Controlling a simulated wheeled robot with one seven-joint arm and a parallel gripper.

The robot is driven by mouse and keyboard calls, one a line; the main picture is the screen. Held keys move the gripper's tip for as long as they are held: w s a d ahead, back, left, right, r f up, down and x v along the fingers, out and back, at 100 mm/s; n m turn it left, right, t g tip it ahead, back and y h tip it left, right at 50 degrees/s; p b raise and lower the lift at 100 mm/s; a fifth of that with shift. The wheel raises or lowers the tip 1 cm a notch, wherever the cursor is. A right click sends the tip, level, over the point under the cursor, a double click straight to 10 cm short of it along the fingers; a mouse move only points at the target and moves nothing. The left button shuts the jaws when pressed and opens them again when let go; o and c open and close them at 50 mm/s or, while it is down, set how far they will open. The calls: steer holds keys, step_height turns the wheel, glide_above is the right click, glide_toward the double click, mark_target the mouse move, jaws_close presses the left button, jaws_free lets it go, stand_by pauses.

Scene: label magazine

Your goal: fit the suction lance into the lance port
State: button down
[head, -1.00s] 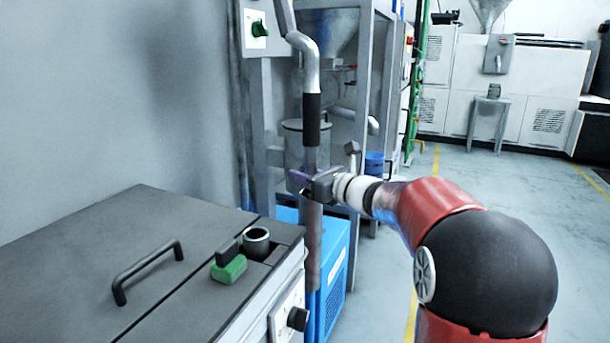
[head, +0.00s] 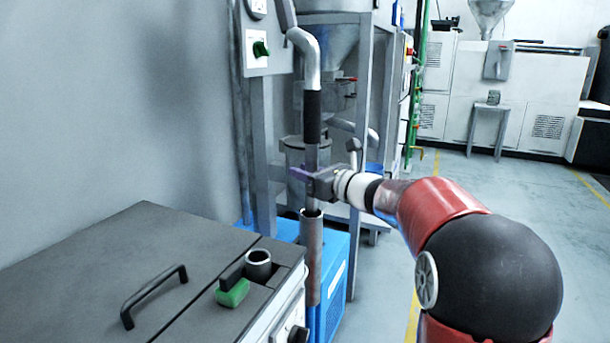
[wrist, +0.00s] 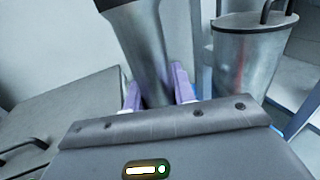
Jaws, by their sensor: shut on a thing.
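The suction lance (head: 312,112) is a grey pipe with a black sleeve and a bent top. It stands upright in the head view. My gripper (head: 309,174) is shut on it below the sleeve. In the wrist view the lance (wrist: 148,50) passes between my two purple fingers (wrist: 158,90). Its lower end is hidden, running down into an open-topped grey tube (head: 311,260) beside the machine.
A green and black latch (head: 232,291) sits beside the port. The grey machine top (head: 90,255) carries a black handle (head: 155,294). A blue unit (head: 338,262) and a metal frame (head: 362,150) stand close behind the tube. Open floor lies to the right.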

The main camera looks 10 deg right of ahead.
step_height(320, 180, up, 26)
steer(key=p, duration=0.4)
steer(key=shift+f, duration=0.25)
stand_by(1.1)
steer(key=shift+a, duration=0.1)
